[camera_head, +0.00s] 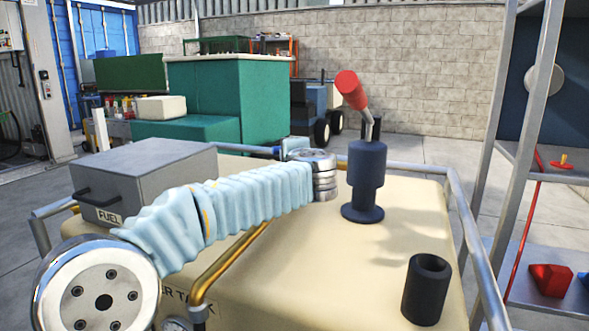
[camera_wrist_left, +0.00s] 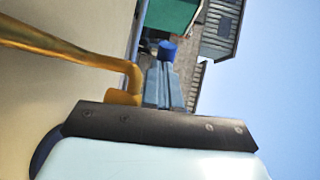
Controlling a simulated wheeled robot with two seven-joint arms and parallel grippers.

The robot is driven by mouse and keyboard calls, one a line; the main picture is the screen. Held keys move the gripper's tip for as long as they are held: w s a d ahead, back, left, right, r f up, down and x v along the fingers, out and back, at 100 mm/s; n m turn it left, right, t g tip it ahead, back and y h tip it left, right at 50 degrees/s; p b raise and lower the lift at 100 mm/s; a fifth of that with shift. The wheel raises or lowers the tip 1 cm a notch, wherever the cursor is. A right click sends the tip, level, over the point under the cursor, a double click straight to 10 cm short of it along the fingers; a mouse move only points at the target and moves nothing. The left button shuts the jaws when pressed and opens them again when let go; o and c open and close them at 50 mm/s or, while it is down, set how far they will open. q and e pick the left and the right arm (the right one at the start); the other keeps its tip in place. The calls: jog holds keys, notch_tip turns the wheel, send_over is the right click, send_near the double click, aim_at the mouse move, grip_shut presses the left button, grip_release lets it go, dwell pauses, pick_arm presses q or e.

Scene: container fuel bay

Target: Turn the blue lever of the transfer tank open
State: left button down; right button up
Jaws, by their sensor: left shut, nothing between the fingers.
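The cream transfer tank (camera_head: 330,250) fills the lower middle of the head view, with a brass pipe (camera_head: 230,262) on its near side. In the left wrist view my left gripper (camera_wrist_left: 161,66) is shut and empty. A small blue piece (camera_wrist_left: 167,48) shows just beyond its fingertips; I cannot tell whether it is the lever or whether they touch. The brass pipe (camera_wrist_left: 75,47) bends close beside the fingers. My right gripper is not in view.
On the tank stand a grey FUEL box (camera_head: 145,175), a dark blue post (camera_head: 366,180) with a red-gripped handle (camera_head: 351,90), and a black open cylinder (camera_head: 427,289). A metal rail (camera_head: 466,235) edges the tank. A rack (camera_head: 500,110) stands right.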

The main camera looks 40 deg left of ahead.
aim_at(277, 150)
pick_arm(q)
jog(key=shift+w+a+m+t+h+b, duration=0.4)
jog(key=shift+w+a+m+t+h, duration=0.15)
jog(key=shift+a, duration=0.4)
jog(key=shift+w+a+m+t+h+b, duration=0.4)
jog(key=shift+w+a+m+t+h, duration=0.1)
jog(key=shift+a, duration=0.45)
jog(key=shift+w+a+m+t+h+b, duration=0.45)
jog(key=shift+a+t, duration=0.1)
jog(key=shift+a, duration=0.4)
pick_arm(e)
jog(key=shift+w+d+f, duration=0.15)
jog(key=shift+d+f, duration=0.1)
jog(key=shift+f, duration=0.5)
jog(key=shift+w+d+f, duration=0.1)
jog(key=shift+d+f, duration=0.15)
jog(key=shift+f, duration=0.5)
